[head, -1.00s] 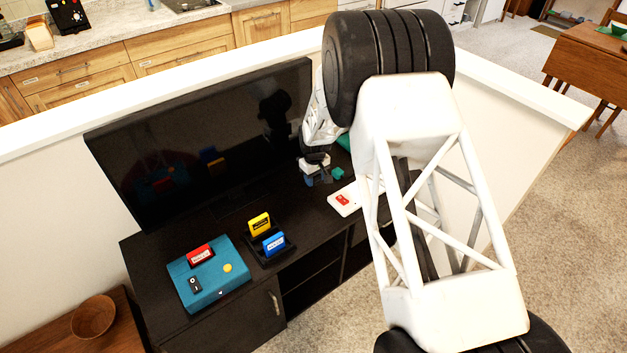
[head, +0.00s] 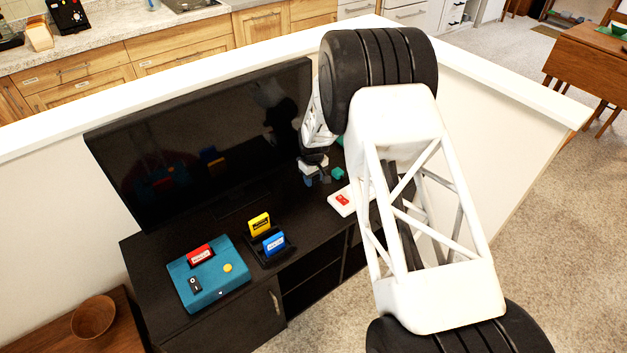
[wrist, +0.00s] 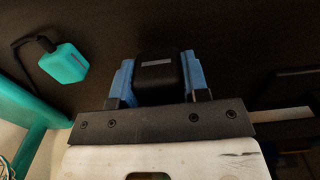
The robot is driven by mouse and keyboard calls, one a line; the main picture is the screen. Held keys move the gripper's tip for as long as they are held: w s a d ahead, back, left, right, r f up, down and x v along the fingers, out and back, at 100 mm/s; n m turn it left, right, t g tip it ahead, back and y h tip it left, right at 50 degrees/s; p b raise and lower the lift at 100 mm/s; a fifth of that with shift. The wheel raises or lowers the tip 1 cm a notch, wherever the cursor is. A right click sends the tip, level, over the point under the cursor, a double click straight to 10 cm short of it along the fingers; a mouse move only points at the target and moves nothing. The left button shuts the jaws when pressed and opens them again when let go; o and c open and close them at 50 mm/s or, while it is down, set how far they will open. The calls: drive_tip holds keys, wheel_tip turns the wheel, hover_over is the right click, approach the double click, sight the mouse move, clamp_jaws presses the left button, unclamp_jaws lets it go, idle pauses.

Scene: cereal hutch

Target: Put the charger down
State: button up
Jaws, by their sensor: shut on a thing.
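The charger (wrist: 158,72) is a black, rounded block with a grey label, seen in the wrist view. My gripper (wrist: 157,80) is shut on it, with a blue finger on each side. In the head view my gripper (head: 315,177) is small and low over the right part of the dark cabinet (head: 225,315), beside the television. Whether the charger touches the cabinet top is hard to tell.
A teal block (wrist: 64,62) with a black cable lies left of my gripper; it also shows in the head view (head: 337,173). A white pad with red (head: 343,200) is close by. A blue-green console (head: 209,285) and cartridge holder (head: 268,253) stand further left.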

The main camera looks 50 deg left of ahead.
drive_tip(key=shift+f, duration=0.5)
drive_tip(key=shift+f, duration=0.6)
drive_tip(key=o, duration=1.2)
wheel_tip(320, 180, up, 13)
drive_tip(key=shift+r, duration=0.1)
idle(0.9)
